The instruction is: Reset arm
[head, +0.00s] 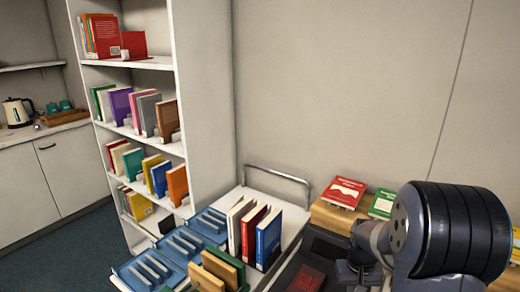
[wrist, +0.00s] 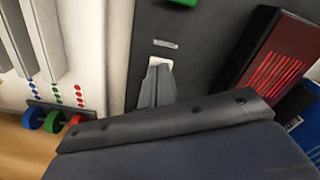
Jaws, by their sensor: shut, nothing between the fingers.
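My arm (head: 440,235) is folded in at the right of the head view, over the end of the cart and a wooden surface. My gripper shows in the wrist view (wrist: 157,85) as grey fingers pointing up the picture, close together and shut. Nothing is held between them. They are in front of a dark grey panel with a small pale label. In the head view my gripper is not clearly seen.
A bookshelf (head: 205,100) with several coloured books stands at left. Blue racks (head: 180,245) and upright white, red and blue books (head: 268,238) are in front of it. Red (head: 344,192) and green (head: 383,204) books lie beside my arm. A kettle (head: 17,112) stands far left.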

